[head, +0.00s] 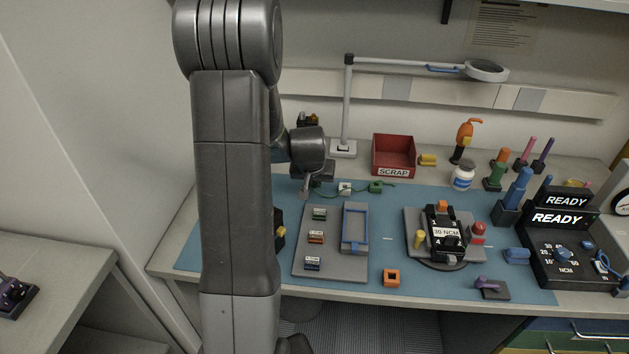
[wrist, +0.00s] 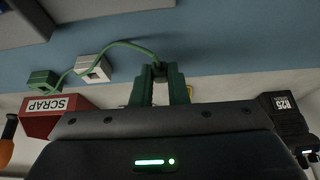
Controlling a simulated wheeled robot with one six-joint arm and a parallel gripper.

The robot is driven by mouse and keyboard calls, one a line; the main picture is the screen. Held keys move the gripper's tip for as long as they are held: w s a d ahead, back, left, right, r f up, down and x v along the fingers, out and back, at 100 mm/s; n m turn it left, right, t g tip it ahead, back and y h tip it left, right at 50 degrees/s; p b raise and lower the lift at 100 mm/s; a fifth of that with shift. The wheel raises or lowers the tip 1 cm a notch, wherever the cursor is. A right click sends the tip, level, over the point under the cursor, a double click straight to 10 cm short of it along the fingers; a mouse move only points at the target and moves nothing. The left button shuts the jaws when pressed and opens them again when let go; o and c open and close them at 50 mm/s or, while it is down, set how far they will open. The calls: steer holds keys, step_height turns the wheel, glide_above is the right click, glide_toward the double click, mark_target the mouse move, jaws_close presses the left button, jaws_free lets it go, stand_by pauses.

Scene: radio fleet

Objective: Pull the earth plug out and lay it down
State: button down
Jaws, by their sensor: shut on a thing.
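A green cord (wrist: 125,43) runs from between the fingertips of my gripper (wrist: 161,85), past a white block (wrist: 94,68), to a green block (wrist: 42,80). My gripper is shut on the cord's near end, a small dark piece (wrist: 159,71) that I take for the earth plug; the fingers hide most of it. In the head view my gripper (head: 305,187) is low over the back edge of the blue mat, left of the white block (head: 345,188) and the green block (head: 376,187). I cannot tell whether the plug still touches anything.
A red scrap bin (head: 393,156) and a lamp stand (head: 344,148) are behind my gripper. A grey tray (head: 330,267) with small parts lies in front.

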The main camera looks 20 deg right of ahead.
steer(key=shift+f+b, duration=0.4)
steer(key=shift+f, duration=0.4)
steer(key=c, duration=1.3)
jaws_free()
steer(key=shift+c, duration=0.2)
steer(key=shift+r, duration=0.1)
steer(key=v, duration=1.3)
steer(key=shift+s+r, duration=0.2)
steer(key=shift+r, duration=0.1)
steer(key=shift+f, duration=0.1)
